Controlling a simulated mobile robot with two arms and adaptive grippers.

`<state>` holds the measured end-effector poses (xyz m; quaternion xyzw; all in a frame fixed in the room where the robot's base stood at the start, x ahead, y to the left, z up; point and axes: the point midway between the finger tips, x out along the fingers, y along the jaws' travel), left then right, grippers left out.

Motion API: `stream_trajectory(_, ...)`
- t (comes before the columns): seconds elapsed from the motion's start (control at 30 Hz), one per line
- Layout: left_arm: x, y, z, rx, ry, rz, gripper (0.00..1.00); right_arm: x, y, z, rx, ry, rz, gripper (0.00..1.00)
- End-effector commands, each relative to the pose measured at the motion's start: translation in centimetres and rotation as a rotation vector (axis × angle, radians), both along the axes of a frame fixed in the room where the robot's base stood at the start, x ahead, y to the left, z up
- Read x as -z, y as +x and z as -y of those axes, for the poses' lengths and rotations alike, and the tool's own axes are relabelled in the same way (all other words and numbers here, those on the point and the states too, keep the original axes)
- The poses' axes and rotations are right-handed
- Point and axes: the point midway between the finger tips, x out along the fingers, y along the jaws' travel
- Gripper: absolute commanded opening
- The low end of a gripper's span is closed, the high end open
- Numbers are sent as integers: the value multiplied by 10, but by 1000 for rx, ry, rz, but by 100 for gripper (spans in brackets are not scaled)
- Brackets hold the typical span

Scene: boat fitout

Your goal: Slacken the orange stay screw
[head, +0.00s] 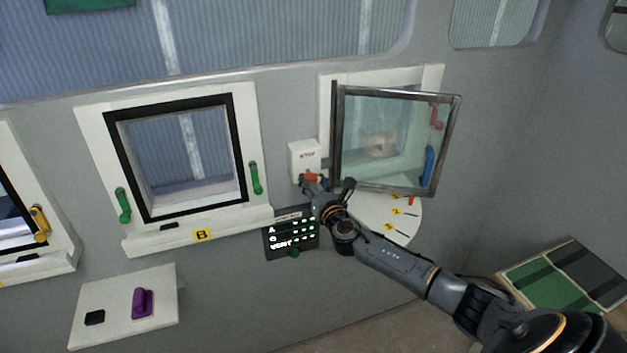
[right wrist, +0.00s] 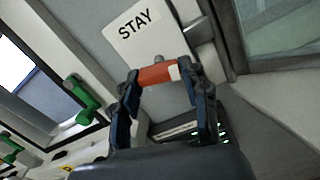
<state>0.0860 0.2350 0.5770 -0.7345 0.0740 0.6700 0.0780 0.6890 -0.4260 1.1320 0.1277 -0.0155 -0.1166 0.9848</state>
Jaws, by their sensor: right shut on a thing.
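The orange stay screw (right wrist: 158,74) sits below a white block marked STAY (right wrist: 140,32), beside the hinged window frame. In the right wrist view my right gripper (right wrist: 160,84) has a finger at each end of the orange screw and is shut on it. In the head view the same right gripper (head: 325,186) is at the orange screw (head: 312,177), just under the white STAY block (head: 304,155). The glass window (head: 393,140) stands open, swung out from its white frame. My left gripper is not in view.
A dark panel with lit green marks (head: 291,236) is just below the screw. A closed window marked B (head: 180,155) with green handles is to the left. A white shelf (head: 160,325) holds a purple and a black piece. A curved white plate (head: 372,226) with yellow marks is under the open window.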

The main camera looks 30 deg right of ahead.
Motion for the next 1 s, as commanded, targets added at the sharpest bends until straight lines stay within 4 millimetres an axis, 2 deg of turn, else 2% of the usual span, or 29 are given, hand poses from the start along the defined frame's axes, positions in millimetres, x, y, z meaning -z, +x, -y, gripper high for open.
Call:
stream_trajectory(0.33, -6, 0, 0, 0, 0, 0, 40, 2, -1, 0, -1, -126, -34, 14)
stream_trajectory(0.87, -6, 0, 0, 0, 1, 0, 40, 3, -1, 0, -1, -145, -40, 14)
stream_trajectory(0.9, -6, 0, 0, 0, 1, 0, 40, 3, -1, 0, -1, -145, -40, 53)
stream_trajectory(0.97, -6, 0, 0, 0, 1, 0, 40, 3, -1, 0, -1, -144, -39, 65)
stream_trajectory(1.0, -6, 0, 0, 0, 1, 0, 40, 2, -1, 0, -1, -144, -39, 68)
